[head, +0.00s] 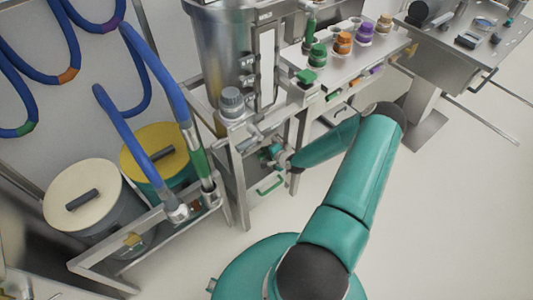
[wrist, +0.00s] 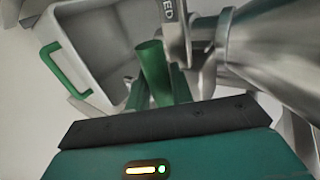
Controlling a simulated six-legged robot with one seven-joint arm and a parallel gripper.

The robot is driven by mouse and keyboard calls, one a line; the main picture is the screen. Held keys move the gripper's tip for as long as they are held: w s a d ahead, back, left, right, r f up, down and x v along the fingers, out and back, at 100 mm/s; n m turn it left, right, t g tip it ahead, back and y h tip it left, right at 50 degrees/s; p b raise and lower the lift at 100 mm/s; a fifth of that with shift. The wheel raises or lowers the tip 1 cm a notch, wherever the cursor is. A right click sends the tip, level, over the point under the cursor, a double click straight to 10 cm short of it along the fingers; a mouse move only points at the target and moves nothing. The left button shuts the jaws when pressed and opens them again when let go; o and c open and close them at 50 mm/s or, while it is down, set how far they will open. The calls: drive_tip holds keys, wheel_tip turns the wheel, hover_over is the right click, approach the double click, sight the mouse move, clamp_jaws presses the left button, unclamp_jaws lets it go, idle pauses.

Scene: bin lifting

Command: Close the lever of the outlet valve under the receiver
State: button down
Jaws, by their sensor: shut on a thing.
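The steel receiver (head: 220,50) stands in a metal frame at the upper middle of the head view. My arm reaches under it, and my gripper (head: 276,154) is small and partly hidden there. In the wrist view, my gripper (wrist: 158,98) is shut on the green grip of the valve lever (wrist: 152,68). A flat metal piece lettered "ED" (wrist: 173,25) is beside the grip. The steel outlet valve body and pipe (wrist: 265,50) fill the right side. The lever's pivot is not clearly seen.
A pale bin (wrist: 95,40) with a green handle (wrist: 50,65) lies below the outlet. Two lidded drums (head: 85,200) (head: 160,155) and blue hoses (head: 150,70) are at the left. A shelf (head: 315,85) with coloured-capped jars is right of the receiver. Floor at right is clear.

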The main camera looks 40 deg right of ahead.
drive_tip(key=shift+w+r, duration=0.1)
drive_tip(key=shift+r, duration=0.05)
drive_tip(key=c, duration=1.3)
unclamp_jaws()
drive_tip(key=v, duration=1.4)
